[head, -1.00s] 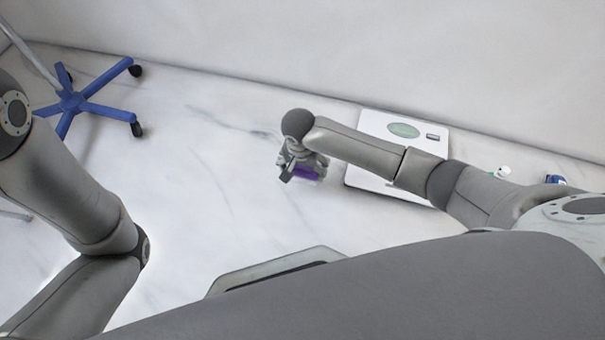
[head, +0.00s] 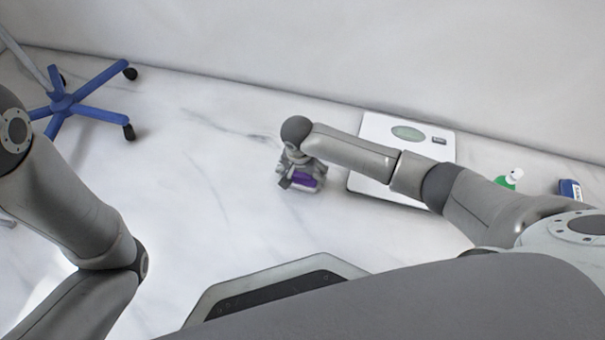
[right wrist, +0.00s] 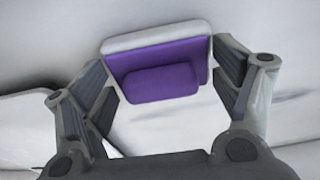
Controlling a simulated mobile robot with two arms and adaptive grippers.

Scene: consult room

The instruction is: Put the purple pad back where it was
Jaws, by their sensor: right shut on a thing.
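The purple pad (head: 307,180) is in my right gripper (head: 299,184), left of a flat white panel in the head view. In the right wrist view, the purple pad (right wrist: 162,76) has a white border along its top and right, and a raised purple block on its front. The fingers of my right gripper (right wrist: 164,88) are on its left and right sides, shut on it. I cannot tell whether its underside touches the white surface below. My left arm shows at the left of the head view, but its gripper is out of view.
The white panel (head: 365,186) with a green oval lies under my right forearm. A green bottle (head: 507,181) and a blue item (head: 570,189) are farther right. A blue wheeled base (head: 65,103) stands at upper left. The marble-like surface (head: 215,190) between is clear.

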